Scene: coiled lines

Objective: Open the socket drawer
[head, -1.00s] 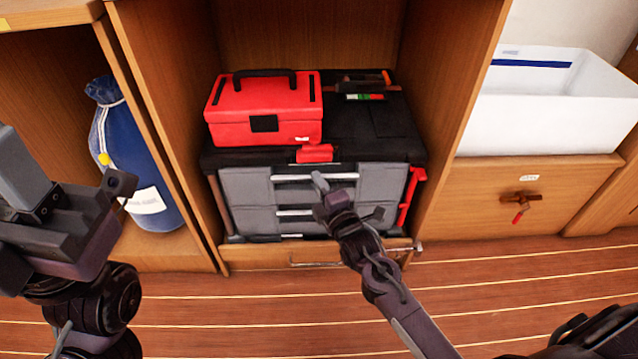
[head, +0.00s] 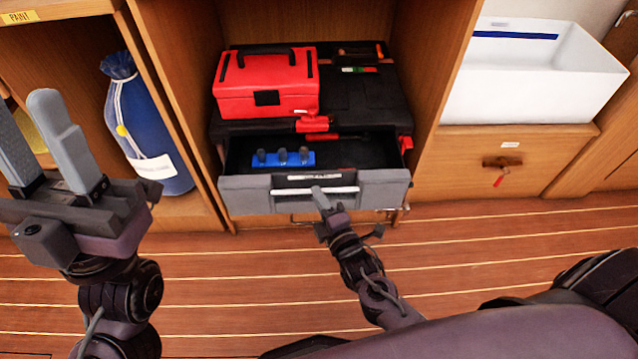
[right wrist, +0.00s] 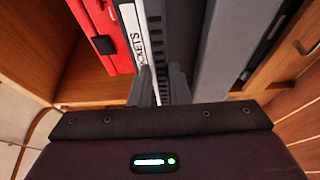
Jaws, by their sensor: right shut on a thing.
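The socket drawer (head: 240,196) is the top grey drawer of a black tool chest, and it stands pulled well out. A blue rail with several dark sockets (head: 283,158) lies inside it at the left. My right gripper (head: 320,192) is shut on the drawer's pale handle (head: 340,190). In the right wrist view, its fingers (right wrist: 160,85) are at the handle beside a label (right wrist: 129,28) reading "…OCKETS". My left gripper (head: 45,140) is raised at the left, its two grey fingers apart with nothing between them.
A red toolbox (head: 265,85) sits on the black chest top (head: 370,100). A blue bag (head: 140,130) stands in the left compartment. A white bin (head: 540,90) rests above a wooden drawer (head: 460,165) at the right. The plank floor (head: 480,240) in front is clear.

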